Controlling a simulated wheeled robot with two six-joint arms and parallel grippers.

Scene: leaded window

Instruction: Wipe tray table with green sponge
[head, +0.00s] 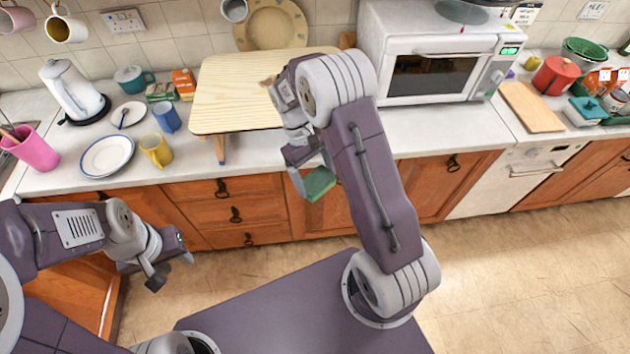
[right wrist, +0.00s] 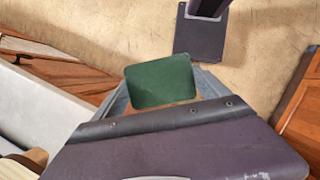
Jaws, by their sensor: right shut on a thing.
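The tray table (head: 232,92) has a pale wooden top and stands on short legs on the counter. A small brown patch (head: 268,81) shows on its top beside my right arm, which hides the table's right part. My right gripper (head: 310,181) is shut on the green sponge (head: 320,184), in front of the counter edge and below the tabletop. The sponge (right wrist: 160,82) also shows between the fingers in the right wrist view. My left gripper (head: 172,271) is open and empty at the lower left, in front of the drawers.
A yellow mug (head: 156,150), a blue mug (head: 167,117) and a plate (head: 107,156) stand left of the tray table. A kettle (head: 72,92) is further left. A white microwave (head: 438,70) stands to the right. The counter front between table and microwave is clear.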

